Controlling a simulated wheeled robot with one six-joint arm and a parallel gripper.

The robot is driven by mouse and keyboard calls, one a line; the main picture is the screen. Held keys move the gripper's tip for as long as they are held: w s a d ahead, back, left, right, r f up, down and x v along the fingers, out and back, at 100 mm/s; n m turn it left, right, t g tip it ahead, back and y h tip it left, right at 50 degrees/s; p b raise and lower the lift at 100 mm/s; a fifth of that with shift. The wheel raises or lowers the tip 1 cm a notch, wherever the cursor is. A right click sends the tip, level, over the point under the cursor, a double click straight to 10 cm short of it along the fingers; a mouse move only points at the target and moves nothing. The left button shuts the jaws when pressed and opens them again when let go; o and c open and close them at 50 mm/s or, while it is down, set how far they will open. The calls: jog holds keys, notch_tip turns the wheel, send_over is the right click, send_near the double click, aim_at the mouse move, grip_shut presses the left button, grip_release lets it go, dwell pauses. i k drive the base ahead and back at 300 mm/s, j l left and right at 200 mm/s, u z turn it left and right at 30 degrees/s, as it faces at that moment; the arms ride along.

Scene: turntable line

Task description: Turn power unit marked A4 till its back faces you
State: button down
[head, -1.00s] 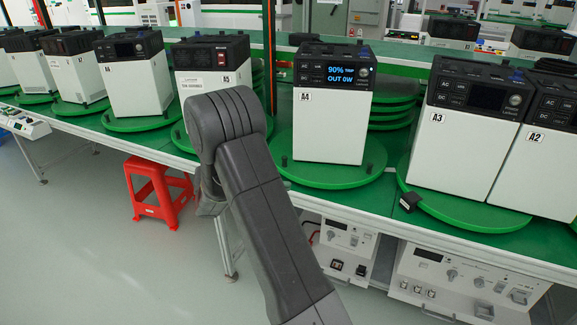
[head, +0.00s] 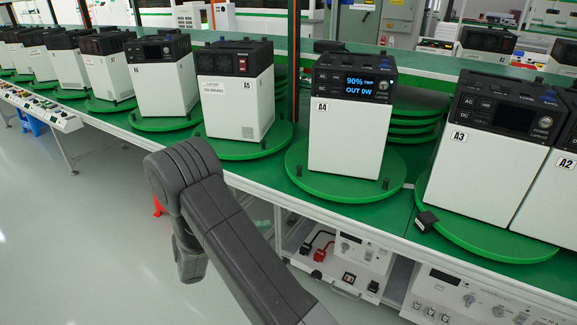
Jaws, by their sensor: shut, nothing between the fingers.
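The power unit marked A4 (head: 345,148) stands upright on a round green turntable (head: 305,180) in the middle right of the head view. It has a white body and a black top section. Its lit display, reading 90% and OUT 0W, and its A4 label face me. Small dark posts stand on the turntable rim around it. My dark grey arm is in the lower middle, in front of the bench and left of A4, apart from it. My gripper is not visible; only arm links show.
Unit A5 (head: 228,108), with a red switch, stands on its own turntable left of A4. Unit A3 (head: 485,165) stands close on the right, with a small black block (head: 426,221) at its turntable's edge. Green discs (head: 415,115) are stacked behind A4. A red stool is mostly hidden by my arm.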

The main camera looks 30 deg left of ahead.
aim_at(393, 169)
jog(key=i+u, duration=0.3)
jog(key=i, duration=0.3)
jog(key=i+l+u, duration=0.3)
jog(key=i, duration=0.25)
